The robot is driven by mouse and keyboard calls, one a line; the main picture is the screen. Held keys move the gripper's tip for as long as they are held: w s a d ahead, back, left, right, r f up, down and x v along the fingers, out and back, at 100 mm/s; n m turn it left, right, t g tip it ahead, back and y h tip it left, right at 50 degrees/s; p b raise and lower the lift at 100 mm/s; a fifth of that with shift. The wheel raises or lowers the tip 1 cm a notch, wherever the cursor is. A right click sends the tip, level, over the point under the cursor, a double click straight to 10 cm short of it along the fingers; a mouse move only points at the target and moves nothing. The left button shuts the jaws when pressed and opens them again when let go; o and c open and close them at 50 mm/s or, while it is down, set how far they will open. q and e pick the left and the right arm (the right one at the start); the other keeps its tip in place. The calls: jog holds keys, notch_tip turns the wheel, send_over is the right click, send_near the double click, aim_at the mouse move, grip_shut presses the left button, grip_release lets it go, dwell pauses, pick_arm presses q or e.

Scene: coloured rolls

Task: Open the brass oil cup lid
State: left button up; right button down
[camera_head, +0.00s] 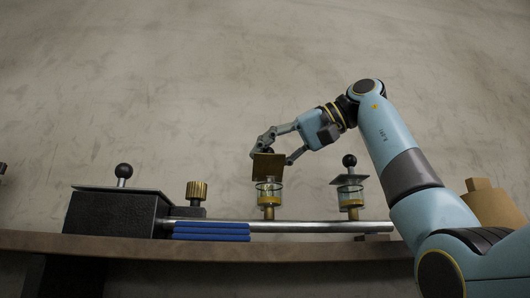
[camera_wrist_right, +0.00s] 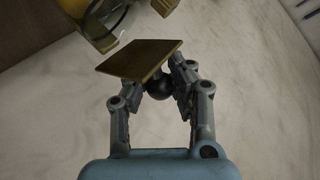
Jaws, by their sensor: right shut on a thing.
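The brass oil cup (camera_head: 269,198) is a glass cup with brass fittings, standing on the steel pipe. Its square brass lid (camera_head: 268,167) is tilted up steeply above the glass; it also shows in the right wrist view (camera_wrist_right: 138,60). My right gripper (camera_head: 272,150) is shut on the lid's black ball knob (camera_wrist_right: 158,88), behind the lid. In the right wrist view the fingers (camera_wrist_right: 157,85) sit on both sides of the knob. The cup shows only partly at the top left there. My left gripper is not in view.
A second oil cup (camera_head: 350,198) with a flat grey lid (camera_head: 349,181) and black knob stands right of it. Left are a black box (camera_head: 112,213) with a knobbed lid, a brass knurled knob (camera_head: 197,190) and blue rolls (camera_head: 212,232) on the shelf (camera_head: 60,245).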

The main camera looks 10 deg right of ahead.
jog(key=shift+w+r+m+g, duration=0.4)
jog(key=shift+w+m+g, duration=0.1)
jog(key=shift+m+g, duration=0.15)
jog(key=shift+w+d+m+g+h, duration=0.1)
jog(key=shift+w+m+g+h, duration=0.3)
jog(key=shift+w+m+g, duration=0.5)
jog(key=c, duration=1.1)
grip_release()
jog(key=shift+s+d+f, duration=0.1)
jog(key=shift+d+f, duration=0.05)
jog(key=shift+d, duration=0.05)
jog(key=shift+o, duration=0.2)
jog(key=shift+f, duration=0.1)
jog(key=shift+a, duration=0.1)
jog(key=v, duration=1.2)
jog(key=shift+w, duration=0.25)
jog(key=shift+c, duration=0.3)
